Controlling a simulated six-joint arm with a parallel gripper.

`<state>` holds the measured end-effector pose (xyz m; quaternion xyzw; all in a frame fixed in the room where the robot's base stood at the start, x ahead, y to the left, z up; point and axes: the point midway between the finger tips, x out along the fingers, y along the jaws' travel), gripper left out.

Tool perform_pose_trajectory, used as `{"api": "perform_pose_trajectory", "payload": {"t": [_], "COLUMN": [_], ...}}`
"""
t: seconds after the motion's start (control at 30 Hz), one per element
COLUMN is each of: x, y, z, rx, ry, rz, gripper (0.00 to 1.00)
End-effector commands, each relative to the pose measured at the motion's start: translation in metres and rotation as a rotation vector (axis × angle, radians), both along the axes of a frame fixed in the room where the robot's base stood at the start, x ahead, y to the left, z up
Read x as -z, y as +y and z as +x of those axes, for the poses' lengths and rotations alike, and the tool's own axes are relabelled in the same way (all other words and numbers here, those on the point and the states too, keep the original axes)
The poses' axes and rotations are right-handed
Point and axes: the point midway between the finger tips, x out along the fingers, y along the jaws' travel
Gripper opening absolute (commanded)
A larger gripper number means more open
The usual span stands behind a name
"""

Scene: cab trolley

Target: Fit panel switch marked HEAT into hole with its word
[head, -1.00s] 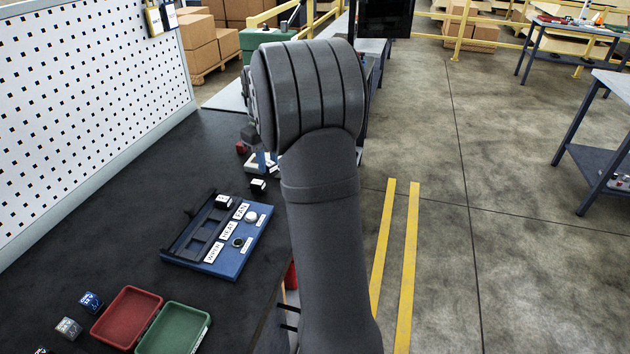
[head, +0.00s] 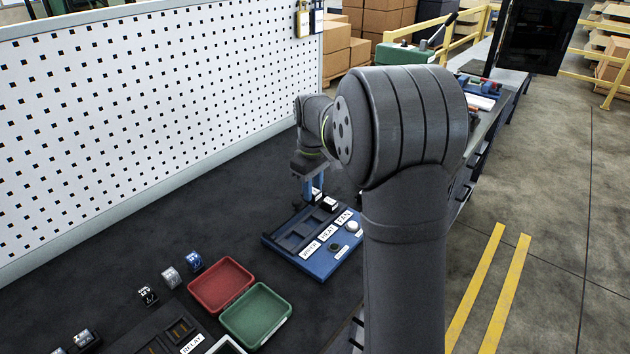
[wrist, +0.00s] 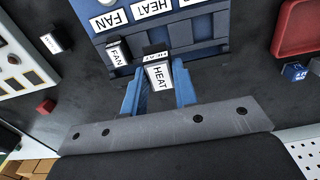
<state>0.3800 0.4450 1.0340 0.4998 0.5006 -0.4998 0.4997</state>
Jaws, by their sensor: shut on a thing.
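The switch marked HEAT (wrist: 158,76), black with a white word face, is between my gripper's blue fingers in the wrist view. My gripper (head: 310,188) is shut on it at the back edge of the blue panel (head: 326,268) in the head view. The panel carries white word plates, including HEAT (head: 327,233) and FAN (head: 344,217). A switch marked FAN (wrist: 117,50) sits in the hole in line with the FAN plate. Dark recesses (wrist: 182,34) show beside it. The held switch appears above the panel's edge; its exact height is unclear.
A red tray (head: 221,286) and a green tray (head: 257,315) stand left of the panel, with small blocks (head: 170,276) beyond. Another black switch (wrist: 53,42) and a red block (wrist: 45,107) lie on the other side. A white pegboard (head: 160,100) borders the table.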

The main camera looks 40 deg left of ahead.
Motion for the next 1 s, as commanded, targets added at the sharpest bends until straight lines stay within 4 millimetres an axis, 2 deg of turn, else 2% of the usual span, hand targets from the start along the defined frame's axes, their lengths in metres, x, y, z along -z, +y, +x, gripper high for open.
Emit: {"api": "perform_pose_trajectory", "payload": {"t": [0.7,1.0], "x": [0.058,0.076], "y": [0.000,0.000], "z": [0.000,0.000], "rx": [0.001,0.001], "ry": [0.001,-0.001], "rz": [-0.001,0.001], "gripper": [0.04,0.04]}}
